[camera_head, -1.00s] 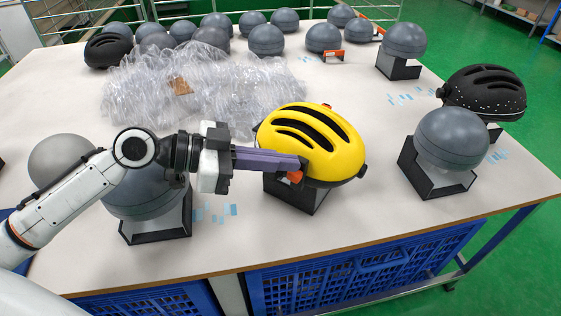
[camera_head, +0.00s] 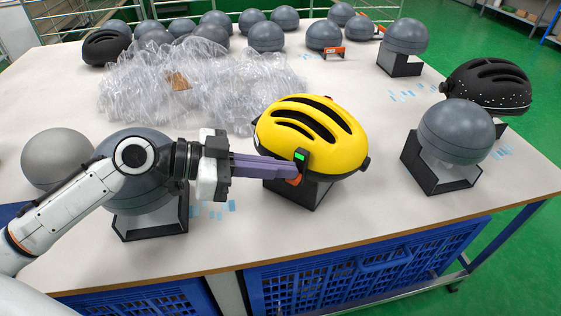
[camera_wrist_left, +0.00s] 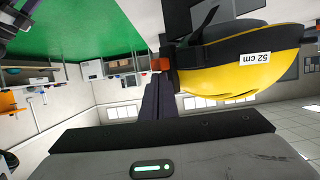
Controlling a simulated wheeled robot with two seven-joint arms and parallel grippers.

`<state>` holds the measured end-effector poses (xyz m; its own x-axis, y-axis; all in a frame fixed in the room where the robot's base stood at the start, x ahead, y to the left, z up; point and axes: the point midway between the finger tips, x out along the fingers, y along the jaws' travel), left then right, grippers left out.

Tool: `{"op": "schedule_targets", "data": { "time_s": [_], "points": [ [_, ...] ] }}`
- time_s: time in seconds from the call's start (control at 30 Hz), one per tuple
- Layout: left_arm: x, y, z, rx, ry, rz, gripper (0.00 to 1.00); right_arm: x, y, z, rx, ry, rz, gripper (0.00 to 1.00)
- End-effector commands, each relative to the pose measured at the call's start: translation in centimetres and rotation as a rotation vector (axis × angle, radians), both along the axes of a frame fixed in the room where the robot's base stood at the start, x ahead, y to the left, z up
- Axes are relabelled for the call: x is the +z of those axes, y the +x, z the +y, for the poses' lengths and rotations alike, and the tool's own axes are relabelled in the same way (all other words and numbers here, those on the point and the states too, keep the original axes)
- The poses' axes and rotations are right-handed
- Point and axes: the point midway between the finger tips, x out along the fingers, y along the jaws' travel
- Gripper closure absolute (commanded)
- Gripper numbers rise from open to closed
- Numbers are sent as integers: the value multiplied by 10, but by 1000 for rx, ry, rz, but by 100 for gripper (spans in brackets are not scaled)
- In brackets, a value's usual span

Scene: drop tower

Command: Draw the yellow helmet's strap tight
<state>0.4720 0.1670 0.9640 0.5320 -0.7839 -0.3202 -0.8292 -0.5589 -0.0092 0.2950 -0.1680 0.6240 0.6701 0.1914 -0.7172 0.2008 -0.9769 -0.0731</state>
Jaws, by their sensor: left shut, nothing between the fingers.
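The yellow helmet (camera_head: 340,150), with black vents, sits upright on a dark stand (camera_head: 310,192) at the middle of the table. A small black piece with a green light (camera_head: 301,156) shows on its near left side. My left gripper (camera_head: 292,171) is shut, its purple fingers reaching to just below that piece, beside an orange part (camera_head: 295,181). In the left wrist view the helmet (camera_wrist_left: 235,75) appears upside down with a "52 cm" label, and dark strap-like parts (camera_wrist_left: 205,22) show near the rim. I cannot tell whether the fingertips touch the orange part (camera_wrist_left: 160,64).
Grey domes on black stands flank the helmet: one (camera_head: 128,150) behind my left arm, another (camera_head: 456,130) to the right. A black helmet (camera_head: 487,85) stands at the right edge. Crumpled clear plastic (camera_head: 160,90) lies behind. The table front (camera_head: 330,235) is clear.

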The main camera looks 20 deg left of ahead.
Motion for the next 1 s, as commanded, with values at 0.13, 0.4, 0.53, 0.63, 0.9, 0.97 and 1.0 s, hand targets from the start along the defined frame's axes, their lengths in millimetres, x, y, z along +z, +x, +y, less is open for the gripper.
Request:
{"op": "schedule_targets", "data": {
  "time_s": [0.13, 0.4, 0.53, 0.63, 0.9, 0.97, 1.0],
  "points": [
    [1, 0, 0, 0, 1, 1, 100, 4, 1, 1, 1, 1, -5, 55],
    [21, 1, -2, -2, 0, -2, 100, 19, 2, 1, 1, 3, -9, 55],
    [48, 2, -5, -5, 0, -3, 100, 39, 2, 1, -2, 4, -10, 55],
    [41, -8, 11, -1, 6, 3, 100, 28, 4, 1, -2, 7, -21, 55],
    [58, -31, 45, -2, 0, 3, 100, 10, 0, 0, -2, 2, -4, 55],
    [61, -36, 51, -4, 2, 3, 100, 8, 0, 0, -2, 2, -4, 55],
    [62, -39, 54, -4, 1, 2, 100, 7, 0, 0, -2, 2, -4, 55]
  ]
}}
